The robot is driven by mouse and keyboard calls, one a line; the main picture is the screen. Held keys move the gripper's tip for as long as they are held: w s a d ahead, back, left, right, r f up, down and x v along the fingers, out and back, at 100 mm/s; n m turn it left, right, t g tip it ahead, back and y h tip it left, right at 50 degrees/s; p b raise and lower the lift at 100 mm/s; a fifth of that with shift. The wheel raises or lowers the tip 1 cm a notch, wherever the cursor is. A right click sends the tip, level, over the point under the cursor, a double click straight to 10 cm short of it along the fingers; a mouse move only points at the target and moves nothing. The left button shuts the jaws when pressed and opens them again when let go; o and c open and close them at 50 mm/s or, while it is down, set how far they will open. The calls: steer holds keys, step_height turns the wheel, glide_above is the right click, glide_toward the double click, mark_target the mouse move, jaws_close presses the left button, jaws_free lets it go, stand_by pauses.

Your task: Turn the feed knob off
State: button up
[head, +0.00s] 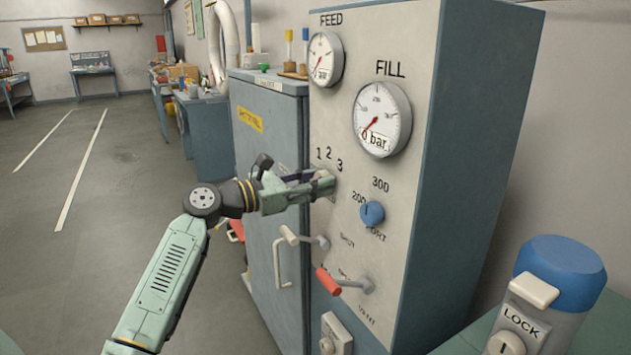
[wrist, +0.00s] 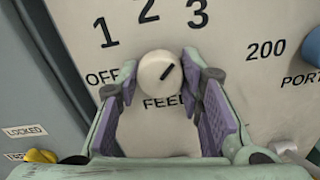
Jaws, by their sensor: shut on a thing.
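The feed knob (wrist: 157,78) is a round cream knob on the panel, above the word FEED. Its dark pointer line points up and to the right, roughly toward the 3. The OFF mark (wrist: 102,77) is at its left, with 1, 2 and 3 above it. My gripper (wrist: 159,72) is shut on the knob, with one purple-padded finger on each side. In the head view my gripper (head: 318,184) is at the panel below the numbers and mostly hides the knob. The FEED gauge (head: 325,59) is at the panel's top left.
A blue port knob (head: 372,213) is right of my gripper. A cream lever (head: 290,236) and a red-handled lever (head: 329,282) stick out below. The FILL gauge (head: 382,118) is above. A blue-grey cabinet (head: 268,120) stands to the left. The floor beyond is clear.

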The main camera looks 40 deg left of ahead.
steer(key=shift+c, duration=0.6)
steer(key=shift+n, duration=0.3)
steer(key=shift+n+p, duration=0.8)
steer(key=shift+n, duration=12.4)
steer(key=shift+f, duration=0.1)
steer(key=o, duration=1.2)
steer(key=shift+c, duration=0.2)
